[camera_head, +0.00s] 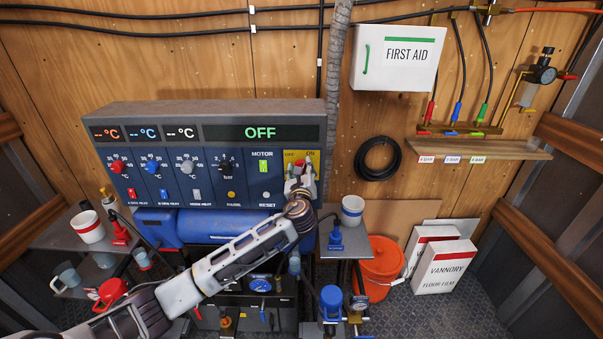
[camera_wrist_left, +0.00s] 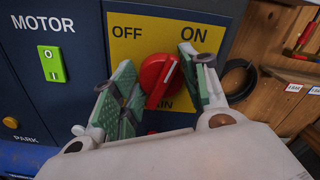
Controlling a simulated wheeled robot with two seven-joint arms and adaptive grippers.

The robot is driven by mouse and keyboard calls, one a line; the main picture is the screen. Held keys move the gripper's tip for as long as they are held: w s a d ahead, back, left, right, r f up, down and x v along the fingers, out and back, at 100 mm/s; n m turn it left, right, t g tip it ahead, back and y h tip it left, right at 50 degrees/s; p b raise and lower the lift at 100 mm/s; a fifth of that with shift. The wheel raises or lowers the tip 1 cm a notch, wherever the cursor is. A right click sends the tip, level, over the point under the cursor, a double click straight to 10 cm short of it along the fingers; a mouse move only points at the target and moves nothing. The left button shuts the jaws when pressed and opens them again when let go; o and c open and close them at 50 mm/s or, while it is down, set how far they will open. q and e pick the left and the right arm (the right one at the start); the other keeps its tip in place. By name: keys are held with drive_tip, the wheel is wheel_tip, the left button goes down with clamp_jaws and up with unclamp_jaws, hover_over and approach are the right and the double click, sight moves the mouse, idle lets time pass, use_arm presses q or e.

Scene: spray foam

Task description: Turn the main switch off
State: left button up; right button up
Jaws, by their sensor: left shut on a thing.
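The main switch is a red rotary knob (camera_wrist_left: 158,78) on a yellow plate (camera_wrist_left: 128,50) marked OFF at left and ON at right. Its raised handle tilts up and to the right, with a pale mark near the upper end. In the head view the knob (camera_head: 300,163) is partly covered by my left gripper (camera_head: 299,176). In the left wrist view the left gripper's (camera_wrist_left: 157,64) green-padded fingers stand on either side of the knob and are shut on it. The panel display (camera_head: 261,132) reads OFF in green. My right gripper is not in view.
The panel also carries several smaller knobs and a green MOTOR switch (camera_head: 263,166), left of the main switch. A blue cylinder (camera_head: 215,226) lies below. A white cup (camera_head: 352,210) stands on a side shelf, with an orange bucket (camera_head: 378,268) on the floor beyond.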

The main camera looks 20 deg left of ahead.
use_arm(q)
drive_tip(key=n+b, duration=0.1)
drive_tip(key=n, duration=0.1)
drive_tip(key=n+b, duration=0.1)
drive_tip(key=n, duration=0.3)
drive_tip(key=shift+a+f+n+b, duration=0.1)
drive_tip(key=shift+f+n+b, duration=0.2)
drive_tip(key=shift+b, duration=0.1)
drive_tip(key=n+b, duration=0.3)
drive_tip(key=n, duration=0.3)
drive_tip(key=shift+n, duration=0.4)
drive_tip(key=shift+o, duration=0.2)
drive_tip(key=o, duration=0.9)
drive_tip(key=shift+o, duration=0.2)
drive_tip(key=shift+s, duration=0.15)
drive_tip(key=v, duration=1.2)
